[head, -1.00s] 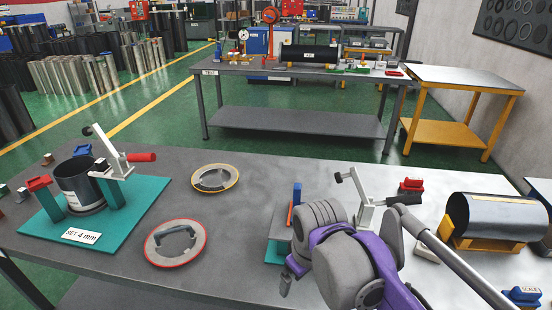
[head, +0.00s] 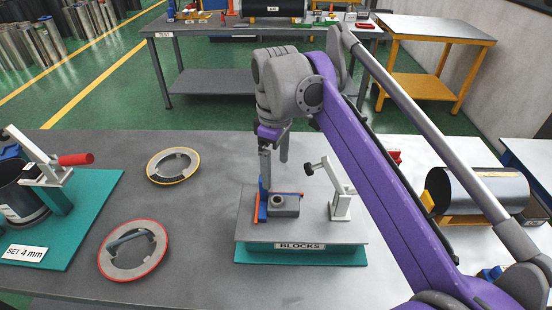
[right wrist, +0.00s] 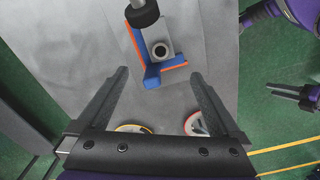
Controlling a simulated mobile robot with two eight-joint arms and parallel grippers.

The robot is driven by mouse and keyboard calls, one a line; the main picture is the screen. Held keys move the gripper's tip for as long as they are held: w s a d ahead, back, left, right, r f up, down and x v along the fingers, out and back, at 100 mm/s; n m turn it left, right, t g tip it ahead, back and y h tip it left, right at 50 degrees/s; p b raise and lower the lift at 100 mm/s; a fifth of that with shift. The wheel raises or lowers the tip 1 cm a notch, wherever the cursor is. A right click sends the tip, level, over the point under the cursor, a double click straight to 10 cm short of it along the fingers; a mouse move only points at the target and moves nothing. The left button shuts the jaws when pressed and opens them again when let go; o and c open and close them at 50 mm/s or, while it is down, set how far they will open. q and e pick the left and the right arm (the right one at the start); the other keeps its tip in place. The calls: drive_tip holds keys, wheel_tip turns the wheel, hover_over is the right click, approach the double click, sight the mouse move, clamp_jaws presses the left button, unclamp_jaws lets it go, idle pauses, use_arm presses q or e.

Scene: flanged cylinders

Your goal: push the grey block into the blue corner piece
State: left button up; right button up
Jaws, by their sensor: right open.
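The grey block (head: 286,207), with a round hole in its top, sits on the grey plate (head: 315,232) labelled BLOCKS. The blue corner piece (head: 263,206), edged in orange, stands along its left and far sides. In the right wrist view the block (right wrist: 161,50) lies inside the angle of the corner piece (right wrist: 153,76); I cannot tell whether they touch. My right gripper (head: 274,170) points down above the corner piece and block, open and empty, its fingers spread apart in the right wrist view. Another gripper, apparently my left (right wrist: 297,95), shows at that view's right edge, its opening unclear.
A toggle clamp (head: 341,196) with a black tip stands right of the block. Two rings, yellow-rimmed (head: 172,179) and red-rimmed (head: 107,260), lie to the left. A teal fixture (head: 85,208) is far left, and a dark cylinder (head: 490,192) on a yellow cradle is right.

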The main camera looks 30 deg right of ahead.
sight(276, 199)
wheel_tip(276, 199, down, 11)
drive_tip(key=shift+s+r+b, duration=0.1)
drive_tip(key=shift+b, duration=0.45)
drive_tip(key=shift+c, duration=0.3)
drive_tip(key=shift+a, duration=0.1)
clamp_jaws()
drive_tip(key=shift+o, duration=0.3)
unclamp_jaws()
drive_tip(key=shift+r, duration=0.1)
wheel_tip(276, 199, up, 11)
drive_tip(key=p, duration=0.1)
idle(0.4)
